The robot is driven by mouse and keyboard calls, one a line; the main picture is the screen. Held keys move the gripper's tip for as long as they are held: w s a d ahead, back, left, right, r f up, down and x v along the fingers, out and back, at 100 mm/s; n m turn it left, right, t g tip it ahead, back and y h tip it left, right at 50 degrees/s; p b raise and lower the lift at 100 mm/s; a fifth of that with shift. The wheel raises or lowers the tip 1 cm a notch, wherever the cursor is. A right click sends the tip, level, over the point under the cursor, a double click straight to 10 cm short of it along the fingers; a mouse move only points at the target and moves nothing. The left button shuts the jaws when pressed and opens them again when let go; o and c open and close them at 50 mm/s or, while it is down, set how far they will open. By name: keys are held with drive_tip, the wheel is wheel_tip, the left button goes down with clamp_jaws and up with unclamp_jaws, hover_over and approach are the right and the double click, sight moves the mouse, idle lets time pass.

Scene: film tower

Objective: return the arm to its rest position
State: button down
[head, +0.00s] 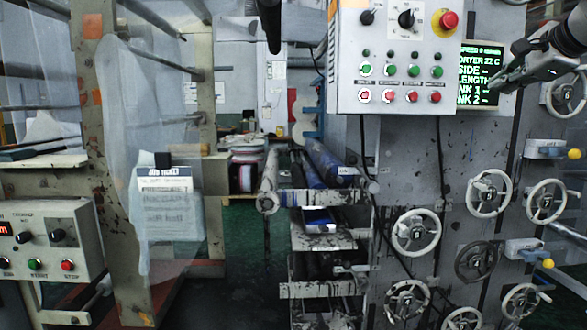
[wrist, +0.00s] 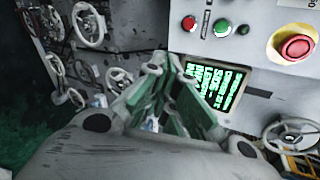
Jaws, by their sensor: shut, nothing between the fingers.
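My gripper (head: 484,88) is at the upper right of the head view, in front of the right edge of a small screen with green text (head: 470,75). It points left and slightly down, and my arm comes in from the upper right edge. In the wrist view my gripper (wrist: 163,66) reaches up from the bottom middle, its fingers together and empty. The screen (wrist: 215,86) shows just right of the fingers there. I cannot tell the gap between the fingertips and the panel.
A grey control box (head: 394,60) with buttons and a red emergency stop (head: 449,20) hangs left of my gripper. Several handwheels (head: 416,232) and yellow-tipped levers (head: 548,263) stick out below. Rollers (head: 325,165) lie mid-view. A clear hanging sheet and a clipboard (head: 166,205) are at left.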

drive_tip(key=s+a+f+n+g, duration=0.3)
drive_tip(key=s+f+n, duration=0.3)
drive_tip(key=f, duration=0.4)
drive_tip(key=s+a+f+n+g, duration=0.3)
drive_tip(key=s+f+n, duration=0.4)
drive_tip(key=f, duration=0.3)
drive_tip(key=s+a+f+n+g, duration=0.2)
drive_tip(key=s+a+f+n, duration=0.1)
drive_tip(key=s+f+n, duration=0.4)
wheel_tip(320, 180, down, 3)
drive_tip(key=shift+f+n+g, duration=0.1)
drive_tip(key=shift+n+g, duration=0.3)
drive_tip(key=shift+a, duration=0.1)
